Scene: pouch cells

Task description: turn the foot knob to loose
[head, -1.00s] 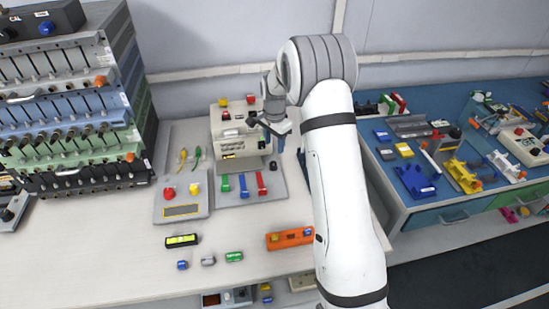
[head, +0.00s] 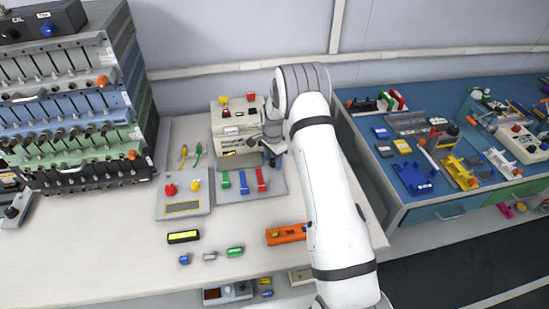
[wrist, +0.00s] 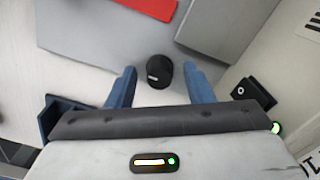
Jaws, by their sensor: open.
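My gripper (wrist: 160,76) is open, with one blue finger on each side of the knob and a gap to each. Contact is not visible. In the head view my gripper (head: 273,159) is low at the right front of the beige machine (head: 227,128), and the knob is hidden there.
A grey plate with green, blue and red bars (head: 243,181) lies just in front of the machine. A grey box with red and yellow buttons (head: 183,196) stands left of it. An orange block (head: 284,235) lies nearer. A cell rack (head: 70,110) fills the left.

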